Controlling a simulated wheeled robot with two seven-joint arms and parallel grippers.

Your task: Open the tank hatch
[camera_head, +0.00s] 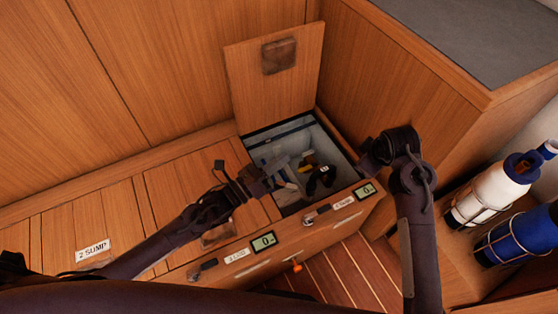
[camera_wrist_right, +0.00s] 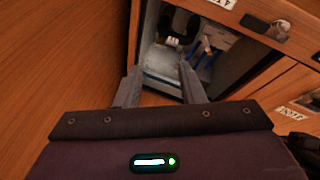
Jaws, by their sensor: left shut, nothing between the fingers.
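A square wooden hatch lid (camera_head: 275,97) stands raised against the back wall in the head view, with a dark recessed pull on it. Below it is an open white-walled compartment (camera_head: 333,132) holding several small items. I cannot tell whether this is the tank hatch. My left gripper (camera_head: 272,173) is shut and empty at the compartment's left edge. My right gripper (camera_head: 368,160) is at the compartment's right edge. In the right wrist view its two fingers (camera_wrist_right: 160,82) are apart with nothing between them, with the open compartment (camera_wrist_right: 160,63) beyond.
A flat lid labelled 2 SUMP (camera_head: 93,250) lies at the left. The front panel carries two small displays, the left one (camera_head: 263,241) and the right one (camera_head: 365,191), with latches. Blue and white bottles (camera_head: 490,190) stand in racks at the right. A wooden cabinet (camera_head: 400,85) rises behind my right arm.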

